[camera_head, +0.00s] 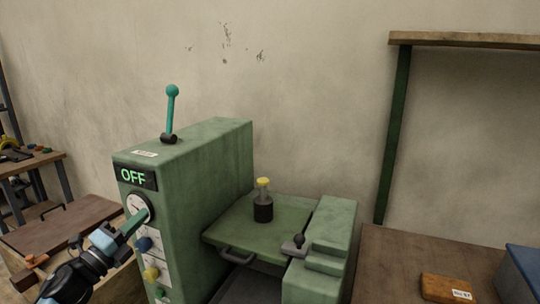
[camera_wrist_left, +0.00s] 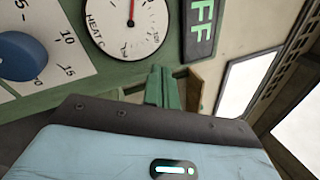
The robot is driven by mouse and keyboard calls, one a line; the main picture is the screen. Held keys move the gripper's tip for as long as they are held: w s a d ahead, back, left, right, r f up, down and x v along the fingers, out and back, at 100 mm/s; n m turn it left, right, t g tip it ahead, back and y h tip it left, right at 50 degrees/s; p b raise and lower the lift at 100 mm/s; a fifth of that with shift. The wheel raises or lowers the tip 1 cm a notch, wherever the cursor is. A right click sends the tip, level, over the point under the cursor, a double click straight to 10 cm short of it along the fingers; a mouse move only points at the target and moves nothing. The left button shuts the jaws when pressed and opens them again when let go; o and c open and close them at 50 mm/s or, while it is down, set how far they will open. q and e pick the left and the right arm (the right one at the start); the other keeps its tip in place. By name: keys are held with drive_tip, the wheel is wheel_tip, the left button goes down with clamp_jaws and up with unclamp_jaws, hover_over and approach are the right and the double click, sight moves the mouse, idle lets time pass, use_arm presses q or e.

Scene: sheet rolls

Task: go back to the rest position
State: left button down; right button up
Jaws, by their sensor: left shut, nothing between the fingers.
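My left gripper (camera_head: 143,213) comes in from the lower left in the head view. Its fingers are shut and empty, in front of the control face of the green machine (camera_head: 210,165), close to the round gauge (camera_head: 139,206). I cannot tell whether they touch it. In the left wrist view the closed fingers (camera_wrist_left: 165,88) point toward the machine face, below the heat gauge (camera_wrist_left: 132,20) and the sign (camera_wrist_left: 202,25). The sign (camera_head: 134,176) reads OFF in the head view. My right gripper is not in view.
A teal lever (camera_head: 171,110) stands upright on top of the machine. Knobs (camera_head: 150,274) line its front, near my arm. A wooden table (camera_head: 400,255) at right holds an orange-brown block (camera_head: 446,288).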

use_arm(q)
drive_tip(key=s+d+f+n+g+y, duration=0.1)
drive_tip(key=s+d+f+n+y, duration=0.1)
drive_tip(key=s+f+n, duration=0.45)
drive_tip(key=s+d+f+n+g+y, duration=0.15)
drive_tip(key=s+f+n, duration=0.25)
drive_tip(key=s+f, duration=0.55)
drive_tip(key=s+d+f+n+g+y, duration=0.1)
drive_tip(key=s+d+f+n+y, duration=0.4)
drive_tip(key=f, duration=0.7)
drive_tip(key=s+d+f+n+g, duration=0.1)
drive_tip(key=s+f+n+g, duration=0.2)
drive_tip(key=s, duration=0.9)
drive_tip(key=s+d+f+n+g+p, duration=0.1)
drive_tip(key=s+f+n+g, duration=0.2)
drive_tip(key=s+f+n, duration=0.4)
drive_tip(key=s+f, duration=0.1)
drive_tip(key=s, duration=0.4)
drive_tip(key=shift+s+g+p, duration=0.3)
drive_tip(key=shift+g, duration=0.05)
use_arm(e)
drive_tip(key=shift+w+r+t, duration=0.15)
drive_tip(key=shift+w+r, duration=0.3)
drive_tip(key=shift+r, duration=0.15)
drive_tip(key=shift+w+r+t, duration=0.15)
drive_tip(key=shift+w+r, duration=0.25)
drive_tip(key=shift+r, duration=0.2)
use_arm(q)
drive_tip(key=shift+d+f+n, duration=0.1)
drive_tip(key=shift+n, duration=0.15)
